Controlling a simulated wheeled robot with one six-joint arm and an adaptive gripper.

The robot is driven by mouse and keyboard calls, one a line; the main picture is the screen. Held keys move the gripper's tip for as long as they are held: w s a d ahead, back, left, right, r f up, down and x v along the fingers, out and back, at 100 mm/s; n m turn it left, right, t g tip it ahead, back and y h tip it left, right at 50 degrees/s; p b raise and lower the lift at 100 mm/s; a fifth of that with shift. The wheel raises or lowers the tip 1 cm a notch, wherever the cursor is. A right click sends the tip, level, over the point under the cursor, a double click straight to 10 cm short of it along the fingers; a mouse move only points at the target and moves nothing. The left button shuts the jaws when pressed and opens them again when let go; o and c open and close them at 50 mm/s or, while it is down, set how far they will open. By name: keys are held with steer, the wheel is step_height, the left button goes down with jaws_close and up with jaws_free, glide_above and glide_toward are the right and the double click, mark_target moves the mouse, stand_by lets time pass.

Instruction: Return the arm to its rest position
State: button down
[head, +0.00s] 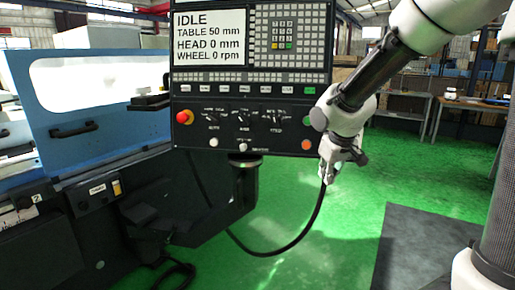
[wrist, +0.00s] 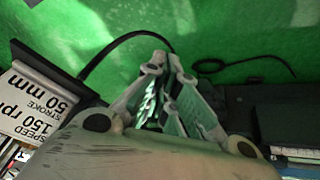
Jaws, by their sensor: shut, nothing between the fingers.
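My arm reaches in from the upper right of the head view. Its wrist is in front of the lower right edge of the control panel (head: 250,75), and my gripper (head: 328,178) points down just below that edge. In the wrist view my gripper (wrist: 160,62) has its fingers drawn together with nothing held, above the green floor (wrist: 225,30). I cannot tell from these views how close it is to the panel or the cable.
The panel screen (head: 208,35) reads IDLE, and a red stop button (head: 184,117) is at its lower left. A black cable (head: 308,228) loops below. The blue grinder (head: 95,95) is on the left. A dark mat (head: 425,250) and open green floor lie right.

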steer(key=s+d+r+m, duration=0.1)
steer(key=s+d+r, duration=0.1)
steer(key=s, duration=0.6)
steer(key=s+d+r+m, duration=0.1)
steer(key=s+d+r, duration=0.2)
steer(key=s+d, duration=0.2)
steer(key=s+d+r+m, duration=0.2)
steer(key=s+d, duration=0.1)
steer(key=s, duration=0.9)
steer(key=shift+d+r, duration=0.4)
